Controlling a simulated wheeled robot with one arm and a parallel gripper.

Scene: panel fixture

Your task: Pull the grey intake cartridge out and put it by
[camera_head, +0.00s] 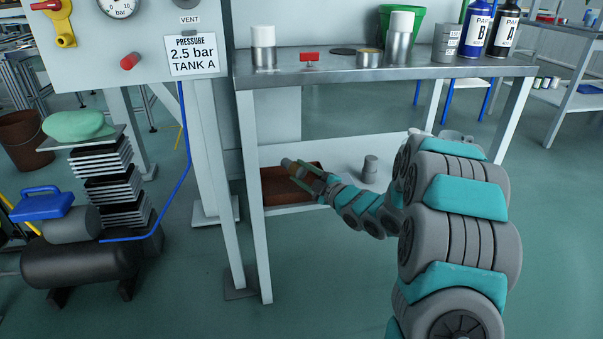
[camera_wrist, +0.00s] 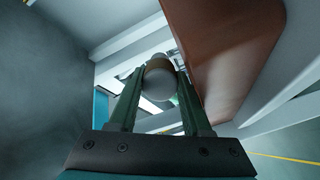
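The grey cartridge (camera_wrist: 160,84), a rounded pale-grey cylinder with a brown band, is between the two green fingers of my gripper (camera_wrist: 158,92) in the wrist view. The fingers press on it from both sides. In the head view the cartridge (camera_head: 288,163) sticks out beyond the fingertips of my gripper (camera_head: 303,173), pointing up and left. It is over the brown tray (camera_head: 280,190) on the bench's lower shelf, seemingly above it; the exact gap is hard to judge. The tray's brown side (camera_wrist: 220,50) fills the upper right of the wrist view.
A small grey cylinder (camera_head: 370,168) stands on the lower shelf right of the tray. The bench top (camera_head: 330,68) above holds cans and bottles. Bench legs stand close left of the tray. The black compressor tank (camera_head: 85,262) with its finned stack (camera_head: 110,170) is at left.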

